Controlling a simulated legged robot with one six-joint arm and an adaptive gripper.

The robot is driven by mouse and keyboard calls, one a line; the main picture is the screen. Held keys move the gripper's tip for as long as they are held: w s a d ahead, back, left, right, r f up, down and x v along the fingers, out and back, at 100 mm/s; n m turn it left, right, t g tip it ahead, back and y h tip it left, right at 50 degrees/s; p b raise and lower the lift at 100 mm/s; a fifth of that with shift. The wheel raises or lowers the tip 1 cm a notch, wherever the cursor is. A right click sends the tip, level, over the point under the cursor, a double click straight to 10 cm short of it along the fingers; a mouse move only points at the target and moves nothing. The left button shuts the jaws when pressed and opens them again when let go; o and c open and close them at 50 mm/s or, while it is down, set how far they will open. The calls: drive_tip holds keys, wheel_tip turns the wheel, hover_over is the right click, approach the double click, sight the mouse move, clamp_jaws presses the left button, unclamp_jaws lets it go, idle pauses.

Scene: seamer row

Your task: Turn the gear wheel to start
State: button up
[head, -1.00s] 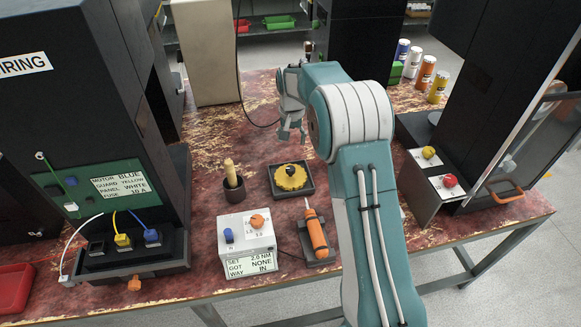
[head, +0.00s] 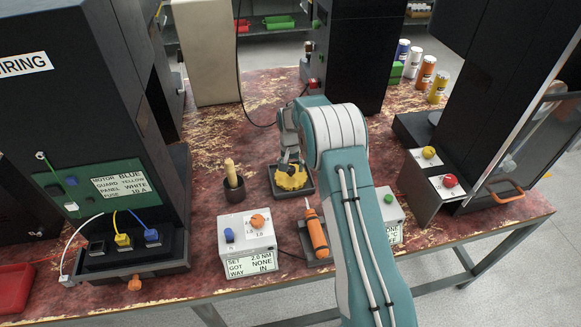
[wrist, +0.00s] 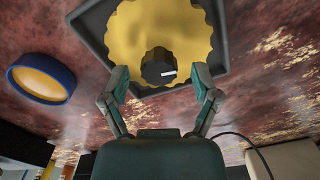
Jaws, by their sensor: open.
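The yellow gear wheel (head: 291,179) lies in a dark square tray (head: 277,193) on the red worn bench. In the wrist view my gripper (wrist: 161,86) is open, with one finger on each side of the knob. I cannot tell whether the fingers touch the wheel.
A dark cup with a wooden-handled tool (head: 233,184) stands left of the tray. A white box with a display (head: 248,246) and an orange screwdriver (head: 316,235) are in front. A panel with yellow and red buttons (head: 438,170) stands right.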

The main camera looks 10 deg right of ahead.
drive_tip(key=shift+f, duration=0.15)
clamp_jaws()
drive_tip(key=shift+n, duration=0.3)
drive_tip(key=n, duration=1.4)
drive_tip(key=shift+f, duration=0.1)
drive_tip(key=n, duration=0.5)
drive_tip(key=shift+n, duration=0.3)
